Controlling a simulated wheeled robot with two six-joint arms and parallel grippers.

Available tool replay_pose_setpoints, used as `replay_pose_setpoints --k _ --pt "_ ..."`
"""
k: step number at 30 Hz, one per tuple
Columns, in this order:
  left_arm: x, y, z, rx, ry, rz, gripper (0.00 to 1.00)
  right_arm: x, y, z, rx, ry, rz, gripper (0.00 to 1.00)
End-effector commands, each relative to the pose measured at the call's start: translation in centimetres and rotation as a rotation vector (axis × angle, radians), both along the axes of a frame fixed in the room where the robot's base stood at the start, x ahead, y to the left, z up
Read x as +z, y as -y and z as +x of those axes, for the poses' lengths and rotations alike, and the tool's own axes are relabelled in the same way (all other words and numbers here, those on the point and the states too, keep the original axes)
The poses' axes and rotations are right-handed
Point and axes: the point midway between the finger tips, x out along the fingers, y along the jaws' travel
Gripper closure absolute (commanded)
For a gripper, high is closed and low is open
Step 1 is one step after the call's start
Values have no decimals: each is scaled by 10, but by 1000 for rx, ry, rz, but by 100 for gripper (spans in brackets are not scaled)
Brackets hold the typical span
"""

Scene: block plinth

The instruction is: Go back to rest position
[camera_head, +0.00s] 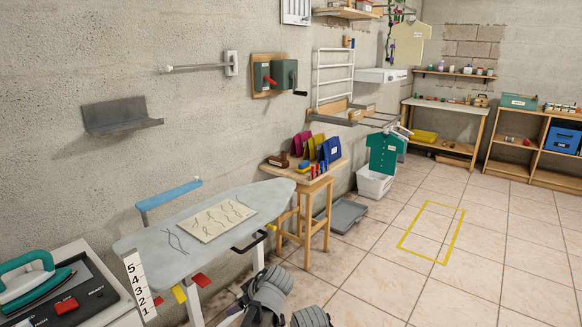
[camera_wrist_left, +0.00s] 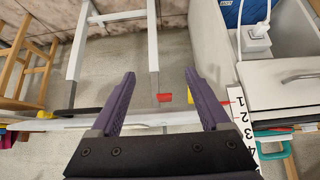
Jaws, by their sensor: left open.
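My left gripper (camera_wrist_left: 162,88) shows in the left wrist view. Its two purple fingers are spread wide apart with nothing between them. Behind the fingers are the ironing board's pale edge and white legs, with a red tab (camera_wrist_left: 165,97) seen in the gap. In the head view only dark grey parts of my arms show at the bottom edge, and no fingertips can be made out there. My right gripper is not seen in either view.
The ironing board (camera_head: 170,262) carries a flat cream panel (camera_head: 215,219) with dark lines. A green iron (camera_head: 30,281) stands on a cabinet at left. A wooden stool (camera_head: 305,205) holds coloured items. Tiled floor (camera_head: 375,270) is open to the right.

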Motion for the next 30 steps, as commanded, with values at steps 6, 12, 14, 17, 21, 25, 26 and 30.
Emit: replay_pose_setpoints --k 6,12,14,17,21,25,26,30 --pt "-7 -9 -14 -52 -78 -10 20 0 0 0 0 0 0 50" --pt "-16 -17 -31 -123 -168 -29 20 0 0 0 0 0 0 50" --pt "-19 -20 -38 -154 -202 -38 20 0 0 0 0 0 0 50" --pt "-25 -25 -52 -220 -268 -60 20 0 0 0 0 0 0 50" --pt "-33 -30 -72 -330 -360 -99 20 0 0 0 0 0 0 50" --pt "-39 -33 -92 -447 -433 -140 20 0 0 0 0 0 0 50" --pt "-40 -33 -96 -476 -448 -150 20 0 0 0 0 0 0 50" --pt "-45 -33 -114 -601 -503 -195 20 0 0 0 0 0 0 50"
